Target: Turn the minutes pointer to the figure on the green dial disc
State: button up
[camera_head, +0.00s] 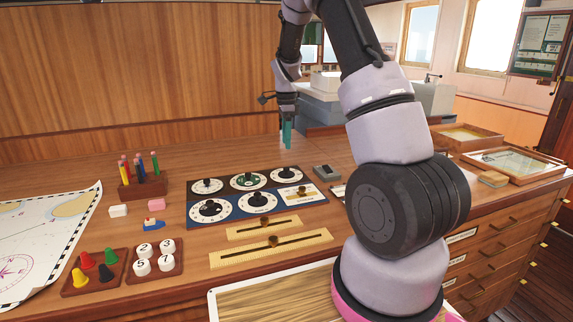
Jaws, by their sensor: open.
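A dial panel (190,221) lies on the wooden desk, with a dark back row of three round dials and a blue front row. The back middle dial (246,181) shows a green disc with a dark pointer knob on it. The other dials carry dark pointers on white scales. Their labels and figures are too small to read, so I cannot tell which is the minutes pointer. My gripper (287,136), with teal fingers, is open and empty above the desk, behind the panel's right part. It touches none of the dials.
Two slider strips (264,228) lie in front of the panel. A small grey box (327,172) stands to its right. A pen holder (142,186), numbered discs, coloured cones and a chart (40,240) are at left. My arm hides the desk's right part.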

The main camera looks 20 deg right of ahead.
aim_at(286, 168)
notch_tip(286, 168, down, 10)
jog(key=shift+r, duration=0.25)
grip_shut()
